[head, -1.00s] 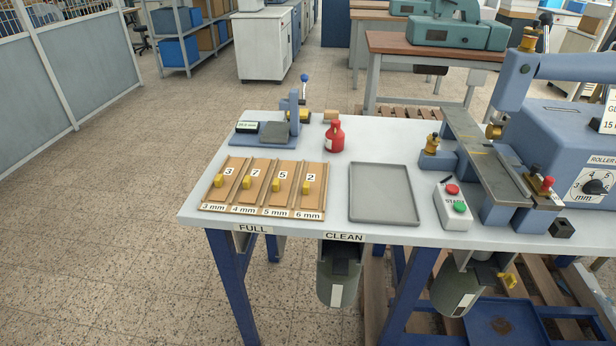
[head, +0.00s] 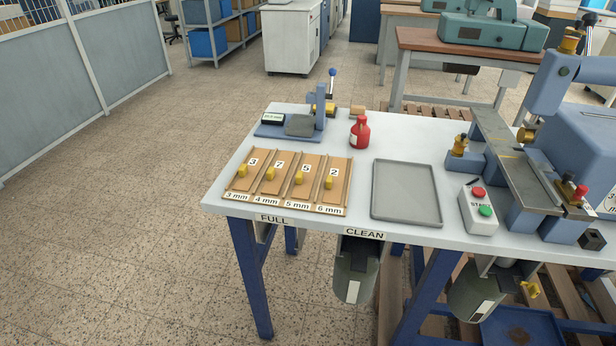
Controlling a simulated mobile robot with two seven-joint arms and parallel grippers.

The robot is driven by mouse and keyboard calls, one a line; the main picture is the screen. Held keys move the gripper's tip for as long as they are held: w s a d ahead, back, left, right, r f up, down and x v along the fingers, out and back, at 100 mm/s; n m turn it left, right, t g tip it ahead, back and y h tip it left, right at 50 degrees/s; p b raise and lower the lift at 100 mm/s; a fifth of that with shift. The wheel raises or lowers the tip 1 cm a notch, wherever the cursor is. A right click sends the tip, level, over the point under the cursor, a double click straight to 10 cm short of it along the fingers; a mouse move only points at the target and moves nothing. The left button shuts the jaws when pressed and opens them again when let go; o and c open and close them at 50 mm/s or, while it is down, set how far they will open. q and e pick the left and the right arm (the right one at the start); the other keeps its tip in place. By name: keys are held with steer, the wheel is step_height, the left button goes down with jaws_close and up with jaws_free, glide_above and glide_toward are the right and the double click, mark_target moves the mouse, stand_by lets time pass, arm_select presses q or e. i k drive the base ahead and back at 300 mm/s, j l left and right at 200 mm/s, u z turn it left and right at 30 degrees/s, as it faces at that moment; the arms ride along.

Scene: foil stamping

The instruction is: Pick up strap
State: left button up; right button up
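I cannot pick out a strap for certain in the head view. A tan board (head: 315,209) with several slots, labelled 3 mm to 6 mm, lies at the left of the table. Each slot has a number tag and a small yellow block (head: 298,180). The grey tray (head: 405,221) in the middle of the table is empty. Neither of my grippers is in view.
A red bottle (head: 360,133) and a small blue press (head: 319,108) stand at the back left. A button box (head: 478,208) stands right of the tray. Green-grey bins (head: 355,276) hang under the table edge. The floor at the left is clear.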

mark_target(305, 178)
steer(key=i+j+z, duration=0.15)
steer(key=j, duration=0.25)
steer(key=i+j+z, duration=0.15)
steer(key=j, duration=0.2)
steer(key=j+z, duration=0.1)
steer(key=j, duration=0.3)
steer(key=i+j+z, duration=0.15)
steer(key=j, duration=0.25)
